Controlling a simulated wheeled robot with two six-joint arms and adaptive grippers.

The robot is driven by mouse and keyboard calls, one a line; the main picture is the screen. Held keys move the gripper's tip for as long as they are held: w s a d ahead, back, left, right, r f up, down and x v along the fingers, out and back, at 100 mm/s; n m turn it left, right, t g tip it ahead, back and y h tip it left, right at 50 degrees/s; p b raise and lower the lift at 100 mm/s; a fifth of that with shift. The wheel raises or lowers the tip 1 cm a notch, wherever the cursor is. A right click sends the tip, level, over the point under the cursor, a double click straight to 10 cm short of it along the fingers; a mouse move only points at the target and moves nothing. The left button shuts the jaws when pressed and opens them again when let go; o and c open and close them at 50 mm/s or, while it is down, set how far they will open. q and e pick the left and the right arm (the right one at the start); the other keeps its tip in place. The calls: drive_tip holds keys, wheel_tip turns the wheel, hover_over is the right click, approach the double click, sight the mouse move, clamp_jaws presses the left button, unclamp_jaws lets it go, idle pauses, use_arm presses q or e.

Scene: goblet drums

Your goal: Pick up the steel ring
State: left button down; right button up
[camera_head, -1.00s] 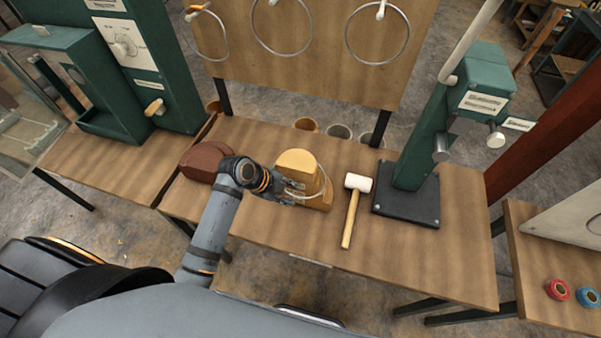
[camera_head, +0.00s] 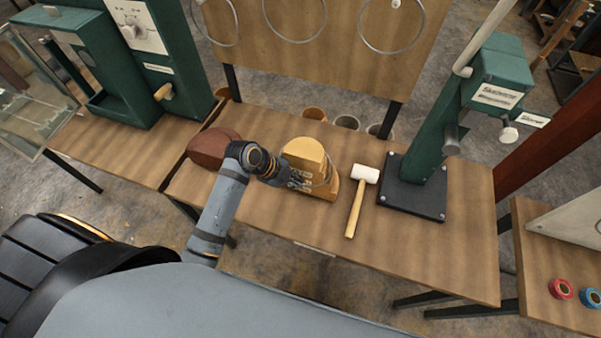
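A thin steel ring (camera_head: 331,169) shows as a pale curved line at the right side of a yellow wooden block (camera_head: 304,150) on the workbench. Much of the ring is hidden by my gripper and the block. My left gripper (camera_head: 310,184) is at the front face of the block, close to the ring. Its fingers are small and overlap the block, so I cannot tell whether they are open, or shut on the ring. My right gripper is not in view.
A white-headed mallet (camera_head: 358,200) lies right of the block, before a green machine's black base (camera_head: 412,188). A brown leather-like object (camera_head: 213,148) lies left. Larger rings (camera_head: 392,50) hang on the board behind. The bench front (camera_head: 285,218) is clear.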

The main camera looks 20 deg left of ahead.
use_arm(q)
wheel_tip(320, 180, up, 10)
drive_tip(key=shift+f+b, duration=0.15)
drive_tip(key=shift+b, duration=0.75)
drive_tip(key=shift+a+f+b, duration=0.1)
drive_tip(key=shift+f+b, duration=0.1)
drive_tip(key=shift+b, duration=0.1)
drive_tip(key=t+h, duration=0.1)
drive_tip(key=s+t+h+b, duration=0.1)
drive_tip(key=h, duration=0.1)
drive_tip(key=shift+s+r, duration=0.25)
drive_tip(key=shift+r, duration=0.15)
